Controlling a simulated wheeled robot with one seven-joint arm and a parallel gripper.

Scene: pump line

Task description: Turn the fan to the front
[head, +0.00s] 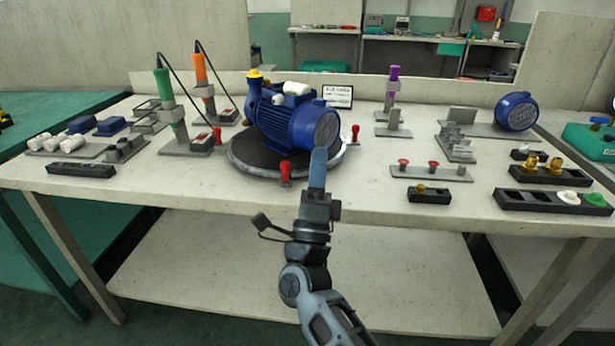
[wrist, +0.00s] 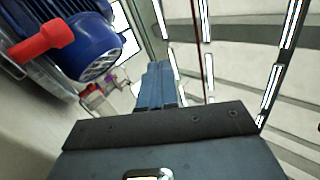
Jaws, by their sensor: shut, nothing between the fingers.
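The blue pump (head: 285,118) lies on a round dark turntable (head: 247,160) on the table. The fan grille (wrist: 101,65) also shows at the upper left of the wrist view. My gripper (head: 319,152) is shut and empty, with its blue fingers upright just in front of the fan end. The fingers (wrist: 155,85) stand together in the wrist view. I cannot tell whether they touch the pump.
Red clamps stand around the turntable, one at the front (head: 285,173) and one at the right (head: 355,132). Screwdrivers in stands (head: 169,105) are to the left. A part rack (head: 430,170) and trays (head: 550,201) are to the right.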

